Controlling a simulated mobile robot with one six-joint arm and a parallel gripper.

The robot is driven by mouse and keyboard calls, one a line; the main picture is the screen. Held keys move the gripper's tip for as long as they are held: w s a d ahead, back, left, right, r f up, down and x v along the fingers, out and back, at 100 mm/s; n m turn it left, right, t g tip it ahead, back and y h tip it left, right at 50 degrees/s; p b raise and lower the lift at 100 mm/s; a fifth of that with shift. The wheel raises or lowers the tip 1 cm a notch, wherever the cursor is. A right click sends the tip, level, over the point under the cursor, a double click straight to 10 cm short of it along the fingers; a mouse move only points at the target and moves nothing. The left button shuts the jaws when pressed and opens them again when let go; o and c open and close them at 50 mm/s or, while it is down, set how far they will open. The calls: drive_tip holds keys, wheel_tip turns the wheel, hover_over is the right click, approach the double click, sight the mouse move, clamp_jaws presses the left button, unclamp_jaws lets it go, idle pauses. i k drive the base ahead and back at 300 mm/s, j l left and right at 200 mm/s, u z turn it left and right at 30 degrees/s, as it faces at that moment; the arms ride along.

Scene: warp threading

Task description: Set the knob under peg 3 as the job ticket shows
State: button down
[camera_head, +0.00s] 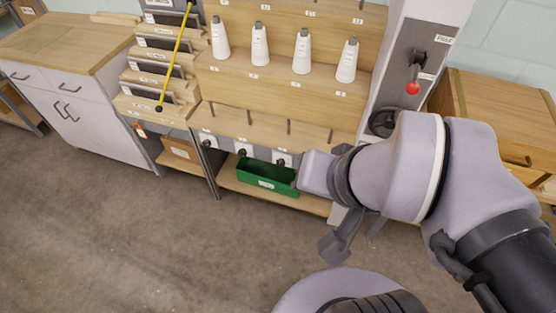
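A row of dark pegs sticks out of the wooden front. Counting from the left, the third peg (289,127) has a black knob (283,162) on a white plate below it, close to the left end of my arm. Its setting is too small to read. Two more knobs (242,152) show to its left; any knob farther right is hidden by my arm. A small orange and white tag (140,130) hangs at the left; I cannot tell whether it is the job ticket. A dark grey part below my wrist may be my gripper (335,245); its opening cannot be made out.
A green bin (253,177) sits on the low shelf below the knobs. White cones (302,52) stand on the upper step. A yellow rod (176,55) crosses the left rack. Floor in front is clear.

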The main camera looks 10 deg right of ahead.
sight(280, 162)
drive_tip(key=i+l+u, duration=0.1)
drive_tip(key=l, duration=0.25)
drive_tip(key=i+l+u, duration=0.15)
drive_tip(key=i+l, duration=0.2)
drive_tip(key=i+l+u, duration=0.1)
drive_tip(key=l, duration=0.4)
drive_tip(key=i+j, duration=0.05)
